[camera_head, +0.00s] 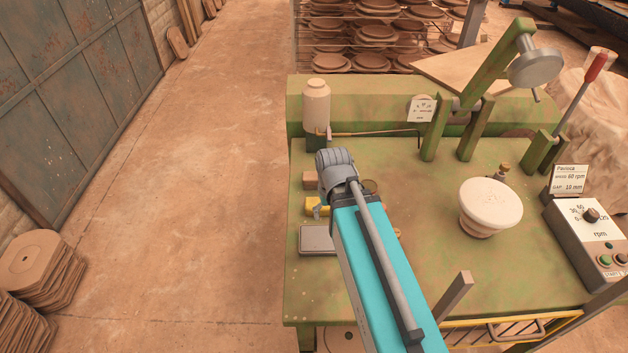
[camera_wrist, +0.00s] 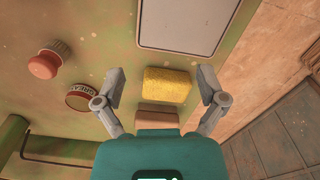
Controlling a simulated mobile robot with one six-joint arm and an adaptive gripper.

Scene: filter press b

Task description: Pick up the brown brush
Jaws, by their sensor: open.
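A small brown block, which looks like the brown brush (camera_head: 310,180), lies near the left edge of the green table, just beyond a yellow sponge. In the wrist view the brown brush (camera_wrist: 157,116) shows between the finger bases, its near side partly hidden by my gripper body; bristles cannot be made out. My gripper (camera_wrist: 160,88) is open and empty, one finger on each side of the sponge and the brush. In the head view my gripper is largely hidden behind my own wrist, above the table's left side.
The yellow sponge (camera_wrist: 167,85) lies beside the brush, with a grey plate (camera_wrist: 187,22) past it. A grease tin (camera_wrist: 81,97) and a red knob-like object (camera_wrist: 44,65) lie to the left. A pale bottle (camera_head: 316,105) and green press frame (camera_head: 480,90) stand behind.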

